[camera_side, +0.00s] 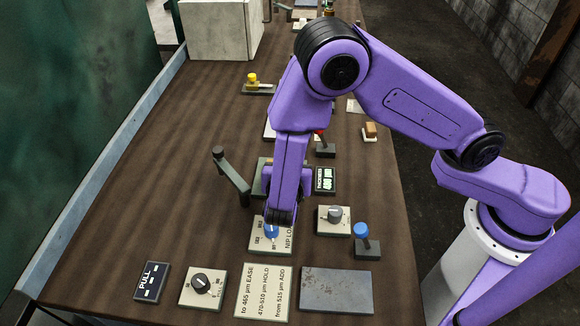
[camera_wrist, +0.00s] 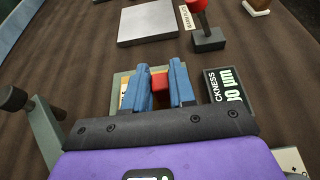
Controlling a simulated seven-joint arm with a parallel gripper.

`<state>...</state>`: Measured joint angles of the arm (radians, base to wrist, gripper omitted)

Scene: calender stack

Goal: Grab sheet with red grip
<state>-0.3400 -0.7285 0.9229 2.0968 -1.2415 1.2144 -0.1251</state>
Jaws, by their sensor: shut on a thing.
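My gripper (camera_side: 272,231) points down over the "NIP LO" panel (camera_side: 285,240) in the side view. In the wrist view its blue fingers (camera_wrist: 160,88) are closed on both sides of a red block, the red grip (camera_wrist: 160,79). The red grip does not show in the side view. Any sheet below the grip is hidden by the fingers and the palm. Behind the fingers lies a grey-green panel (camera_wrist: 119,78) with a yellowish patch. I cannot tell the fingers' height above the panel.
The thickness display (camera_side: 325,180) lies right of the arm. A lever with a black knob (camera_side: 230,175) stands at left. A red-knobbed lever (camera_wrist: 205,35) and grey plate (camera_wrist: 148,22) lie behind. A blue-knobbed lever (camera_side: 364,240) and grey dial (camera_side: 334,215) sit at right.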

